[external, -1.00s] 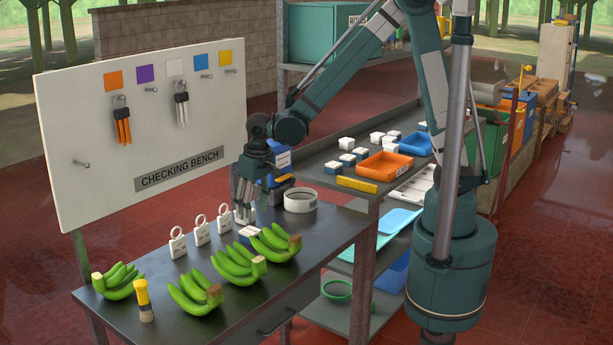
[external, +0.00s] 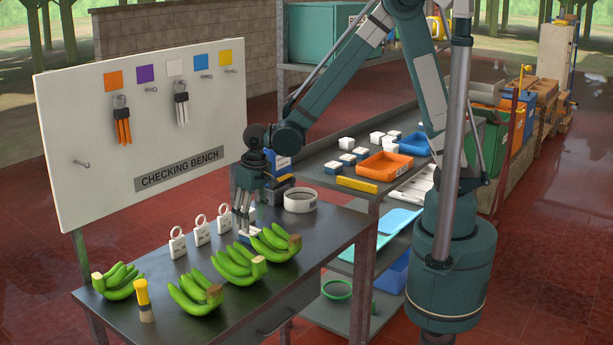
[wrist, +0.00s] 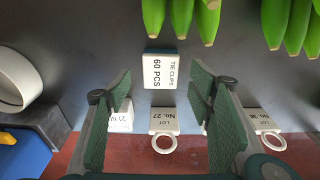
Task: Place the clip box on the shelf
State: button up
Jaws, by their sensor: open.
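The clip box (wrist: 163,71), white on top with blue at its far edge and marked "TIE CLIPS 60 PCS", sits on the dark bench. In the external view, the clip box (external: 246,238) shows partly below my fingers, behind the banana bunches. In the external view my gripper (external: 244,224) points down. The shelf (external: 325,158) stands beyond the bench to the right, holding several small white and blue boxes.
White lot tags (external: 201,232) stand close to the gripper. The shelf also holds an orange tray (external: 384,166) and a yellow item (external: 357,185).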

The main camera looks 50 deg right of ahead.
jog(key=shift+f, duration=0.1)
dwell(0.3)
jog(key=shift+w+f+b, duration=0.15)
jog(key=shift+w+f, duration=0.1)
jog(key=shift+f, duration=1.05)
jog(key=shift+w+f+b, duration=0.15)
jog(key=shift+w+f, duration=0.05)
jog(key=shift+f, duration=1.05)
jog(key=shift+c, duration=0.5)
jog(key=c, duration=0.9)
jog(key=shift+r, duration=0.1)
jog(key=shift+r+p, duration=0.55)
jog(key=shift+r, duration=4.4)
